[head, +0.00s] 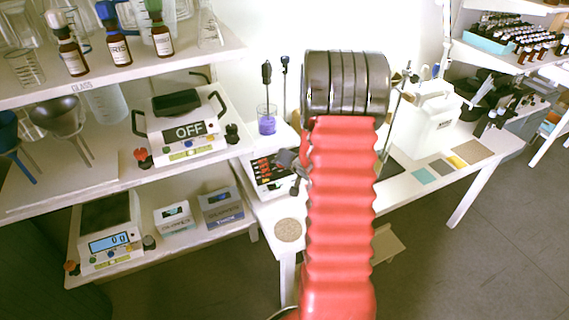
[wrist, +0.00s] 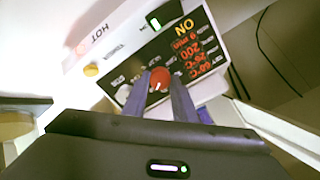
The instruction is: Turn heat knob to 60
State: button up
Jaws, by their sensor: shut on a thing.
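The heater (wrist: 100,60), a white box with a dark front panel, fills the upper part of the wrist view, where it appears upside down. Its red heat knob (wrist: 160,75), with a white pointer mark, sits between the fingers of my gripper (wrist: 160,82). My gripper is shut on the knob. The red digits of the display (wrist: 190,50) seem to read 60°C on the set line, then 26°C and 200, with ON lit. In the head view the heater (head: 262,185) stands on the bench, partly hidden by my arm and gripper (head: 295,168).
A beaker of purple liquid (head: 267,122) stands behind the heater. A round cork mat (head: 289,230) lies in front. A device showing OFF (head: 190,131) stands on the left shelf below brown bottles (head: 117,45). Coloured squares (head: 440,167) lie on the right bench.

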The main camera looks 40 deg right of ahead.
jog(key=shift+s+f+m, duration=0.25)
jog(key=shift+m, duration=0.35)
jog(key=o, duration=0.8)
jog(key=shift+o, duration=1.2)
jog(key=shift+w+r, duration=0.15)
jog(key=shift+r, duration=0.05)
jog(key=shift+r, duration=0.1)
jog(key=v, duration=1.3)
jog(key=shift+s, duration=0.3)
jog(key=shift+a+r, duration=0.1)
jog(key=shift+r, duration=0.05)
